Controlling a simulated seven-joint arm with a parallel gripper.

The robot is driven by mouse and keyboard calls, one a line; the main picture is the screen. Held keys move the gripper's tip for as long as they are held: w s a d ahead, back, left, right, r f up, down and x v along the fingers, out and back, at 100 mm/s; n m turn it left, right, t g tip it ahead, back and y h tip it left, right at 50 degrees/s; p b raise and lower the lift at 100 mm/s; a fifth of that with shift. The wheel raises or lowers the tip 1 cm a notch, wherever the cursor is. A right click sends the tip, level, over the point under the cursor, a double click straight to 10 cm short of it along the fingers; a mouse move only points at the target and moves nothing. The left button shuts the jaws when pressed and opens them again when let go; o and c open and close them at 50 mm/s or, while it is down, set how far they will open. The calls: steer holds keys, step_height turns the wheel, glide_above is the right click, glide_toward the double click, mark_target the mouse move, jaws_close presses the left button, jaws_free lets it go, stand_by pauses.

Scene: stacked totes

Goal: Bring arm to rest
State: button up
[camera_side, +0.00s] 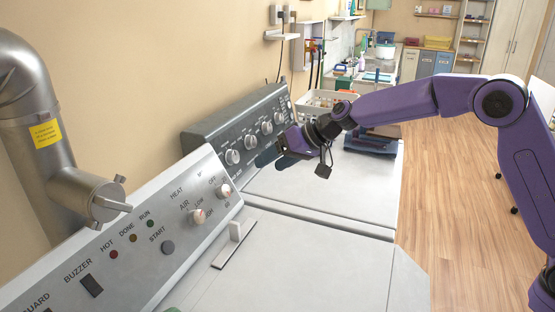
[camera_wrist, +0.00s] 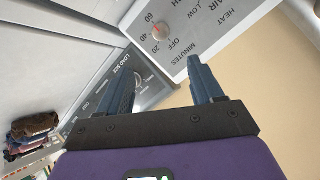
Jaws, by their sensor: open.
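My purple arm reaches in from the right of the side view and bends down to the left. My gripper (camera_side: 272,160) is above the machine tops, in front of the dark dial panel (camera_side: 240,125). In the wrist view my gripper (camera_wrist: 163,75) has its two blue fingers spread apart with nothing between them. The light control panel (camera_wrist: 190,35) with a red-marked knob shows just beyond the fingertips. The side view does not show clearly whether the fingers touch the panel.
A light control panel (camera_side: 150,232) and a white machine top (camera_side: 300,262) fill the foreground. A metal duct (camera_side: 50,150) stands at left. Dark folded items (camera_side: 370,142) sit on the far machine, beside a white basket (camera_side: 325,100). Open wooden floor (camera_side: 445,200) lies at right.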

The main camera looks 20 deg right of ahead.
steer(key=shift+s+d+r, duration=0.2)
steer(key=shift+r, duration=0.05)
stand_by(0.4)
steer(key=s+d+f+n+g+h, duration=0.1)
steer(key=s+d+n+g, duration=0.15)
steer(key=s, duration=1.05)
steer(key=s+d+n+g+h, duration=0.1)
steer(key=s+n+g, duration=0.2)
steer(key=s, duration=1)
steer(key=s+d+f+n+h, duration=0.2)
steer(key=s+d, duration=0.7)
steer(key=s, duration=0.1)
steer(key=s+d+f+n+h, duration=0.2)
steer(key=s+d+f+h, duration=0.1)
steer(key=s+d, duration=0.7)
steer(key=shift+n+g, duration=0.35)
steer(key=shift+g, duration=0.1)
